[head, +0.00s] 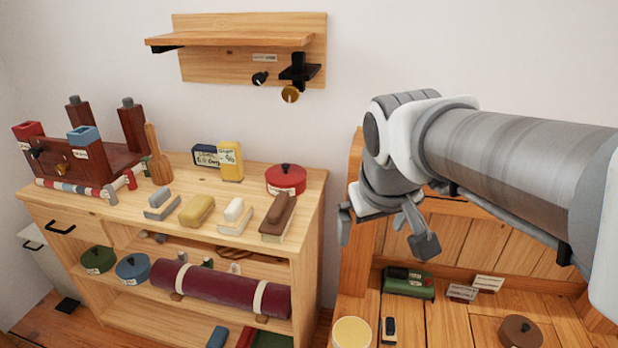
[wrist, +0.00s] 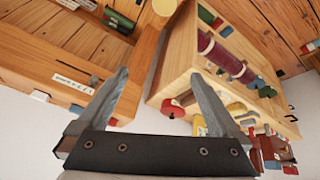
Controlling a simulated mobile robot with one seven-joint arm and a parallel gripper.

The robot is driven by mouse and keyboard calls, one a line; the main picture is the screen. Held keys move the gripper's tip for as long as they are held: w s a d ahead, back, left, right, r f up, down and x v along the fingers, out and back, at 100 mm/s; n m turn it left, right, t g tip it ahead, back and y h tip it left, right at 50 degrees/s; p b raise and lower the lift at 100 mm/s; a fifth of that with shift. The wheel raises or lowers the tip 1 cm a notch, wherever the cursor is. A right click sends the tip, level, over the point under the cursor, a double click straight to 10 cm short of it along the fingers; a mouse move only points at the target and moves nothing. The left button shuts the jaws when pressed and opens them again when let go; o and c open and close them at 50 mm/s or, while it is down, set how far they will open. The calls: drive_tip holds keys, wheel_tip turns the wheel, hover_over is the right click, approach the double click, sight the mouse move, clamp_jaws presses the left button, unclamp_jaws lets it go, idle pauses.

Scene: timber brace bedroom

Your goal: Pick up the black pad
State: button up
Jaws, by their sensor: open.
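A flat black piece that looks like the black pad (head: 67,305) lies low at the far left of the head view, by the foot of the shelf unit. I cannot make it out in the wrist view. My gripper (head: 384,232) is open and empty, in the air right of the shelf unit and above the wooden bench, far from that piece. In the wrist view its two fingers (wrist: 158,76) are spread with nothing between them.
The shelf unit (head: 313,225) carries brushes, a red lidded pot (head: 286,179) and boxes on top, with a maroon roll (head: 220,287) below. The wooden bench (head: 450,325) holds a green box (head: 408,282) and a brown lidded pot (head: 521,331). A wall shelf (head: 235,38) hangs above.

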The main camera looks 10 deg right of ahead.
drive_tip(key=w+d+f+n, duration=0.1)
drive_tip(key=w+d+f, duration=0.15)
drive_tip(key=w, duration=0.25)
drive_tip(key=n+g+y+b, duration=0.1)
drive_tip(key=n+g+b, duration=0.35)
drive_tip(key=n, duration=0.75)
hover_over(391, 323)
drive_tip(key=shift+g, duration=0.25)
drive_tip(key=f, duration=5)
drive_tip(key=shift+w+f, duration=0.2)
drive_tip(key=shift+f, duration=0.1)
drive_tip(key=shift+s+f+b, duration=0.1)
drive_tip(key=shift+f+b, duration=1.05)
drive_tip(key=shift+f, duration=1.75)
drive_tip(key=shift+c, duration=0.2)
drive_tip(key=c, duration=1.4)
